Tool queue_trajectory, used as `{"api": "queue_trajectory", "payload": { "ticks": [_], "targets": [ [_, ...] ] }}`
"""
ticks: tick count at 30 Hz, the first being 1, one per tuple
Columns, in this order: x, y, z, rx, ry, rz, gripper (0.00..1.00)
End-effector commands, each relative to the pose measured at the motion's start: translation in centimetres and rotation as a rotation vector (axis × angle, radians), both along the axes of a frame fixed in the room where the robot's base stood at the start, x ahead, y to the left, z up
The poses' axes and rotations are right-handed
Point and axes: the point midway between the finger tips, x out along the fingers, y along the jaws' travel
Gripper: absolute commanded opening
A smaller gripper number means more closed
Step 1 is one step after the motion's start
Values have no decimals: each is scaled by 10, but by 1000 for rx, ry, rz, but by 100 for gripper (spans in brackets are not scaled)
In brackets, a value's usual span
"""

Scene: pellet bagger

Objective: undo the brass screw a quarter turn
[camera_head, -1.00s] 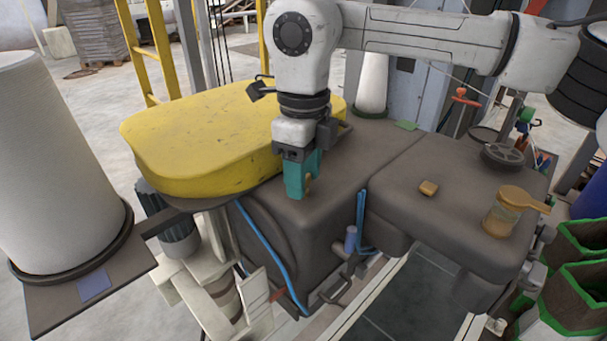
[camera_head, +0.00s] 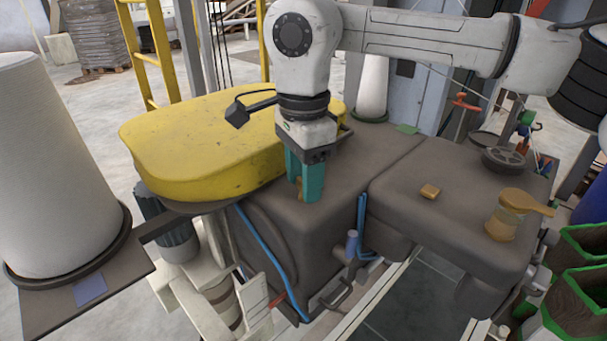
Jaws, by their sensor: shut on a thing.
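My gripper (camera_head: 305,190) points down at the grey-brown machine housing (camera_head: 342,165), just right of the yellow cover. Its two teal fingers are shut on the brass screw (camera_head: 300,188). Only a small brass-coloured part of the screw shows between the fingers; the rest is hidden by them. I cannot tell the screw's exact angle.
The yellow cover (camera_head: 200,145) lies close to the left of my gripper. Blue hoses (camera_head: 265,250) run down the front.

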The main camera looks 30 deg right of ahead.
Motion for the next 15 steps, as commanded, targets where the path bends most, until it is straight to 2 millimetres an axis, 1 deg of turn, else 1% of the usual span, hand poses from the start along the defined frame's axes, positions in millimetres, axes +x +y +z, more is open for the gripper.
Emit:
{"api": "queue_trajectory", "payload": {
  "ticks": [6,15],
  "targets": [
    [0,-1,0,-2,-1,156,16],
    [1,-1,0,-2,-1,283,16]
  ]
}}
